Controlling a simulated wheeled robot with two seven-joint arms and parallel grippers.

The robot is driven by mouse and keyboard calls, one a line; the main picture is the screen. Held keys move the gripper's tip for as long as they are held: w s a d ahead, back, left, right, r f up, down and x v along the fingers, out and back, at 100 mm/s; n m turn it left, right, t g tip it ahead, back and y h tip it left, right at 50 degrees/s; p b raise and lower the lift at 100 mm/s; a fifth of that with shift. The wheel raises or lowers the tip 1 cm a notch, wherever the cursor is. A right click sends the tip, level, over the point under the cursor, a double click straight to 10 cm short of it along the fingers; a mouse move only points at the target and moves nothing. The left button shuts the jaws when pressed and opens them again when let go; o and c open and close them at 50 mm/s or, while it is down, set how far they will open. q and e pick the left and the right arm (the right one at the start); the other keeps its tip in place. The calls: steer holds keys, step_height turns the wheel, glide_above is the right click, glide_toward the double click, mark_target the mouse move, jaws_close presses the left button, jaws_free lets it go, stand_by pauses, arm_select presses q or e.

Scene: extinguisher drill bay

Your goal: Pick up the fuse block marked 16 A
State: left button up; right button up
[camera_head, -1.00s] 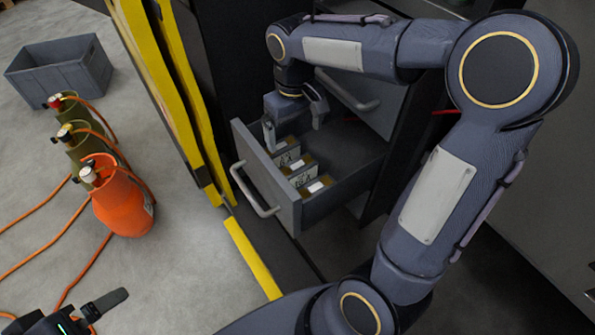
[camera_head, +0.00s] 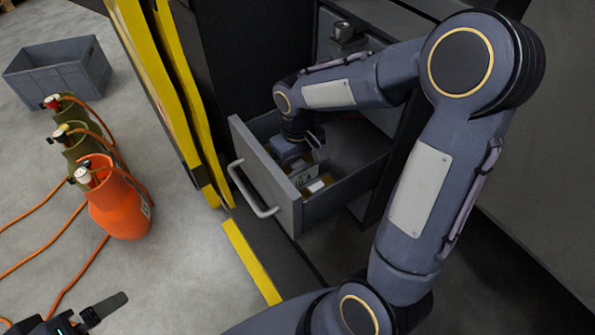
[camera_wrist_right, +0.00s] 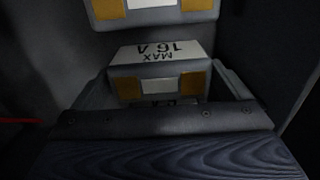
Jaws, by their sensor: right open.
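The fuse block marked "MAX 16 A" (camera_wrist_right: 157,53) shows upside down in the right wrist view, grey with ochre patches and a white strip on its face. My right gripper (camera_wrist_right: 163,88) is open, with its two fingers low at either side of this block; I cannot tell whether they touch it. In the head view the right gripper (camera_head: 303,150) points down into the open drawer (camera_head: 266,172) and hides most of the blocks. My left gripper (camera_head: 80,316) is only partly in view at the lower left, and its opening cannot be made out.
Another fuse block (camera_wrist_right: 155,12) stands close by at the top of the right wrist view. Drawer walls enclose the gripper. Yellow-edged panels (camera_head: 165,90) stand left of the drawer. An orange cylinder (camera_head: 120,203), green cylinders (camera_head: 84,140) and a grey crate (camera_head: 60,72) are on the floor.

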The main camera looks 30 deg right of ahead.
steer(key=shift+f, duration=0.95)
steer(key=shift+c, duration=0.3)
steer(key=shift+r, duration=0.1)
steer(key=c, duration=0.7)
